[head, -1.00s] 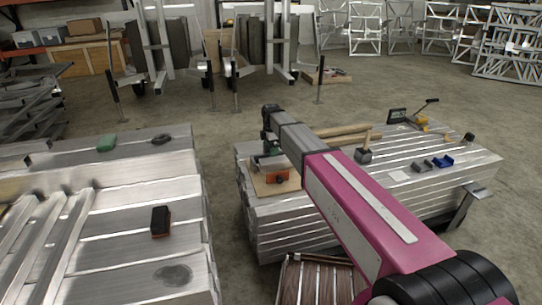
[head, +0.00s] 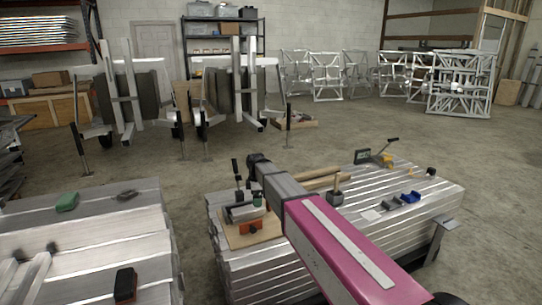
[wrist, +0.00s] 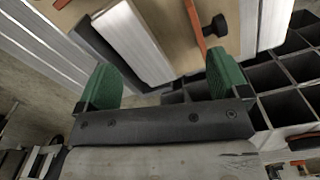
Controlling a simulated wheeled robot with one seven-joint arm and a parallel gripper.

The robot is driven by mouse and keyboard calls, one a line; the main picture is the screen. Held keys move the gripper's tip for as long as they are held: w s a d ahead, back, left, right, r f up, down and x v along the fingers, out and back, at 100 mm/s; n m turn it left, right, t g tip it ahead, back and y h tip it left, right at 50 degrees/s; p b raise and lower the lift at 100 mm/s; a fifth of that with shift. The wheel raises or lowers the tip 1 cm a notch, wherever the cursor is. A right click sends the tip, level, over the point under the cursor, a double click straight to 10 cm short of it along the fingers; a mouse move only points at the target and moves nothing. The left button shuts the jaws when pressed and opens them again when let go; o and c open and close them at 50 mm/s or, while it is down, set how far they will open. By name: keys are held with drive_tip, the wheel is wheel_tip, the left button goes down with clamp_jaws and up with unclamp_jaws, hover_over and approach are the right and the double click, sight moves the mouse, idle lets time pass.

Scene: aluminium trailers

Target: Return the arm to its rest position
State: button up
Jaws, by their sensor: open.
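My pink and grey arm reaches over the right-hand stack of aluminium profiles (head: 262,281) in the head view. My gripper (wrist: 160,82) shows in the wrist view with its two green fingertips wide apart and nothing held between them. In the wrist view, the board (wrist: 172,28) and a silver metal bar (wrist: 132,38) lie beyond the fingers. I cannot tell how far the fingertips are from them.
An orange clamp part (head: 250,229) is on the board. A mallet (head: 335,196), a blue bin (head: 410,197) and small tools lie on the right stack. The left stack (head: 90,245) holds a green object (head: 67,202) and a black brush (head: 125,285). Open floor (head: 350,138) lies behind.

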drive_tip(key=s+d+f+m, duration=0.3)
drive_tip(key=s+d+m, duration=0.3)
drive_tip(key=d, duration=0.4)
drive_tip(key=s+d+f+m, duration=0.3)
drive_tip(key=s+d+m, duration=0.4)
drive_tip(key=s+d, duration=0.2)
drive_tip(key=s+d+f+m, duration=0.3)
drive_tip(key=s+d+m, duration=0.3)
drive_tip(key=d, duration=0.6)
drive_tip(key=shift+s+f+m, duration=0.2)
drive_tip(key=shift+s+m, duration=0.2)
drive_tip(key=shift+s, duration=0.6)
